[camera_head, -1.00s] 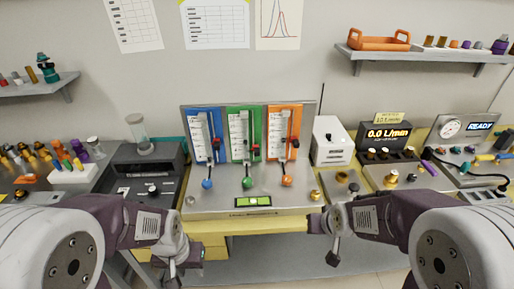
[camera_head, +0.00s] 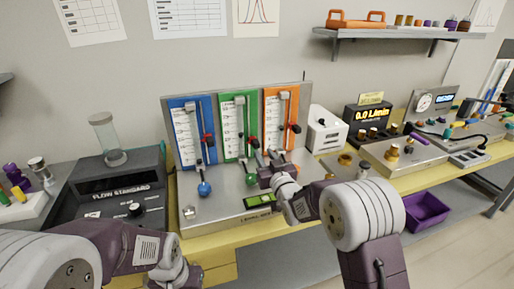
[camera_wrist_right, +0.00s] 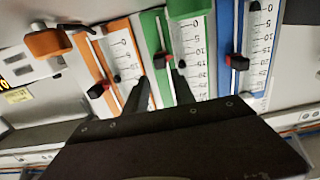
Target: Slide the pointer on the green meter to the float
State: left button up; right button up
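The green meter (camera_head: 239,130) stands upright between the blue and orange ones. Its red-and-black pointer (camera_head: 254,142) sits on a rail beside the scale. In the right wrist view, where the scale appears inverted, the pointer (camera_wrist_right: 160,61) lies just beyond and between my right fingertips. A small dark spot (camera_wrist_right: 181,64) beside the scale looks like the float, at nearly the pointer's level. My right gripper (camera_head: 267,157) is open in front of the meter's lower right; its two fingers (camera_wrist_right: 162,77) are apart with nothing between them. My left gripper is mostly cut off at the bottom edge.
The blue meter (camera_head: 191,134) and orange meter (camera_head: 282,120) flank the green one closely, each with a red pointer. Blue (camera_head: 204,189) and green (camera_head: 250,180) knobs stand below. A flow standard (camera_head: 110,185) is left; a white box (camera_head: 326,129) is right.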

aim_at(257, 144)
jog(key=p+x, duration=0.2)
jog(key=x, duration=0.7)
jog(key=shift+s+a+f, duration=0.1)
grip_shut()
dwell(1.1)
